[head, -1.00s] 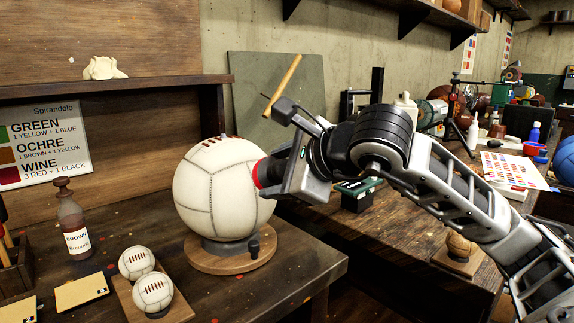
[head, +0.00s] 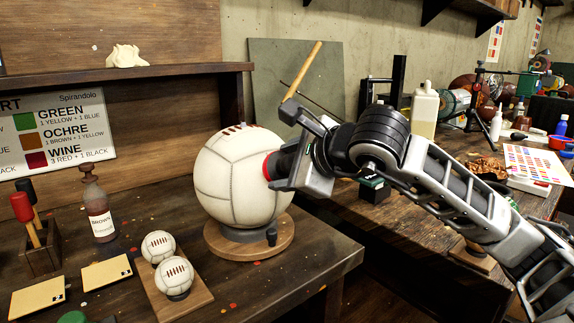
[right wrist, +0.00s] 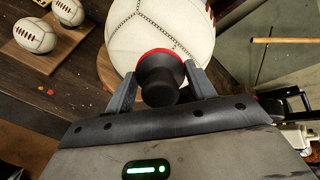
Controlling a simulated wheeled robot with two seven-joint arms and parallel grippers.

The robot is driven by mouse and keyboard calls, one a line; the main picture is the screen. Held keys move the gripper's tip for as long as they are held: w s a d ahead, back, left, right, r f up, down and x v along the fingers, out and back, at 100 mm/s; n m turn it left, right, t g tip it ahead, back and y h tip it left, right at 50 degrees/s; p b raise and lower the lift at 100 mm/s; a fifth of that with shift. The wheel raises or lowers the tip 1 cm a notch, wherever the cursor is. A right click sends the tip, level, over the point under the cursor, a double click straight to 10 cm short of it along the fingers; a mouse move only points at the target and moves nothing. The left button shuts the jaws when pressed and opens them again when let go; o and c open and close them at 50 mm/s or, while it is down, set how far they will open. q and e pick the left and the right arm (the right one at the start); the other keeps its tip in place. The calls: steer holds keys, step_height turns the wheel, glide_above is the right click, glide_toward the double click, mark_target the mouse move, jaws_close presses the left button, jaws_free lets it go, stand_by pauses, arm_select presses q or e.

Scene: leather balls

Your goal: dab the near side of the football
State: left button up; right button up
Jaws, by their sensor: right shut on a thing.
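The football (head: 235,185) is a large white stitched ball with brown lacing on top, resting on a round wooden stand (head: 225,242) on the bench; it also shows in the right wrist view (right wrist: 135,30). My right gripper (head: 277,168) is at the ball's right side in the head view. It is shut on a dark round dabber with a red rim (right wrist: 160,72). The red rim is against or very close to the ball's surface; I cannot tell whether it touches. No paint mark shows on the visible part of the ball. My left gripper is out of view.
Two small white balls (head: 175,275) sit on a wooden board in front. A brown bottle (head: 98,208), a holder with a red-headed tool (head: 24,207) and tan cards (head: 107,271) stand to the left. A color chart (head: 60,135) hangs behind. A second bench lies at right.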

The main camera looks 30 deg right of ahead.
steer(key=shift+w+f, duration=0.1)
steer(key=shift+w, duration=0.2)
stand_by(0.5)
steer(key=shift+b, duration=0.9)
stand_by(2.4)
stand_by(0.6)
steer(key=b+v, duration=0.1)
steer(key=v, duration=0.6)
steer(key=shift+b, duration=0.3)
steer(key=shift+a, duration=0.1)
